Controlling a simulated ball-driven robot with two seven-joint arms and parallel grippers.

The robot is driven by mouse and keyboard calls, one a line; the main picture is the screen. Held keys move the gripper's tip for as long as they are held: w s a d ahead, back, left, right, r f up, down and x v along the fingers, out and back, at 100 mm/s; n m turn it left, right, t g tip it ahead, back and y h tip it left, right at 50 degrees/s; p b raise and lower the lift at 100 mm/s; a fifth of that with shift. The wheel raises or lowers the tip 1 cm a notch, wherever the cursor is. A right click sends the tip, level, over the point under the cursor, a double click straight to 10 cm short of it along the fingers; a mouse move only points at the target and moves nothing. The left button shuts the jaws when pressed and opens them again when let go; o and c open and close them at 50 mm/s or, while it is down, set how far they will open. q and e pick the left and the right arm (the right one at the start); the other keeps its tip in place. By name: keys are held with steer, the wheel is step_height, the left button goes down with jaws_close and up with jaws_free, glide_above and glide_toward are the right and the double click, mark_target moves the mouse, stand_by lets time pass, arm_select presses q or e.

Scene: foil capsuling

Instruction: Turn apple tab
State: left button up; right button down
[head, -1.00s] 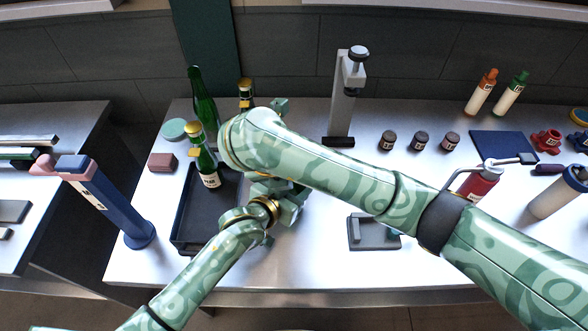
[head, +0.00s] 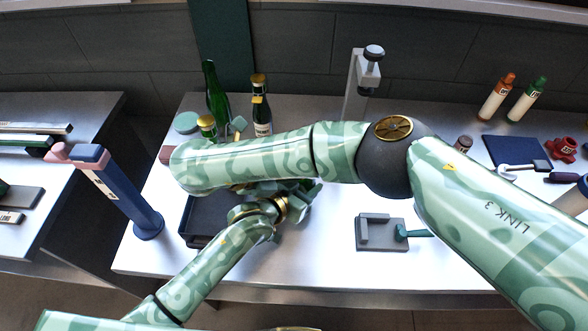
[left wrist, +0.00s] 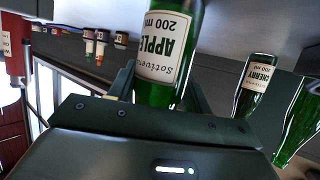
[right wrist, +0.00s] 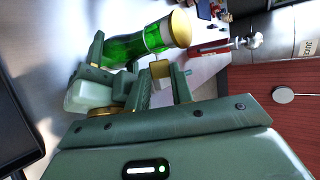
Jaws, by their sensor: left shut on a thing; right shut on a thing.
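The apple bottle, green with a label reading APPLE 200 ml (left wrist: 165,45), stands between the jaws of my left gripper (left wrist: 155,88), which is shut on it.
The cherry bottle (head: 262,118) and an uncapped green bottle (head: 216,90) stand just behind. A dark tray (head: 200,225) lies under the work. A grey stand (head: 360,85) rises at the back. A grey fixture (head: 380,234) sits front right, with bare table around it.

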stand_by(0.5)
steer(key=c, duration=1.2)
jaws_free()
